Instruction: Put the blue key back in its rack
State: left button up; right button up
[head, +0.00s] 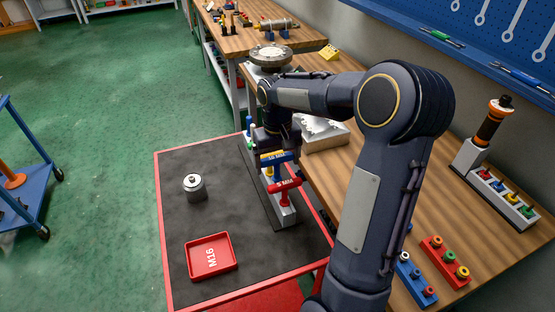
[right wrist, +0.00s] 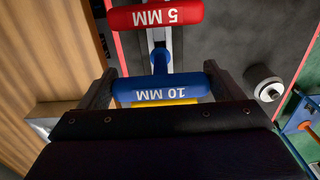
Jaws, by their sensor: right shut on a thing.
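The blue key has a T-handle marked 10 MM (right wrist: 165,89). My right gripper (right wrist: 163,84) is shut on this handle, with one finger at each end. In the head view the blue handle (head: 278,158) shows just below my right gripper (head: 270,146). The grey rack (head: 285,215) stands on the dark mat under it. A red key marked 5 MM (head: 285,186) stands upright in the rack's near end. A yellow key (right wrist: 165,102) shows partly behind the blue handle. I cannot tell whether the blue shaft's tip is in a hole. My left gripper is not in view.
A red M16 tray (head: 211,257) and a grey cylinder (head: 194,187) stand on the red-edged dark mat (head: 190,220). The wooden bench (head: 340,180) runs along the right, with a metal block (head: 324,136) on it. The mat left of the rack is mostly free.

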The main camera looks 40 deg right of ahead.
jog(key=shift+f+b, duration=1.35)
jog(key=shift+f, duration=0.6)
dwell(0.8)
dwell(0.7)
jog(key=o, duration=0.8)
jog(key=shift+f, duration=0.1)
jog(key=shift+o, duration=0.2)
notch_tip(320, 180, up, 8)
jog(key=shift+f, duration=0.2)
jog(key=shift+r, duration=0.15)
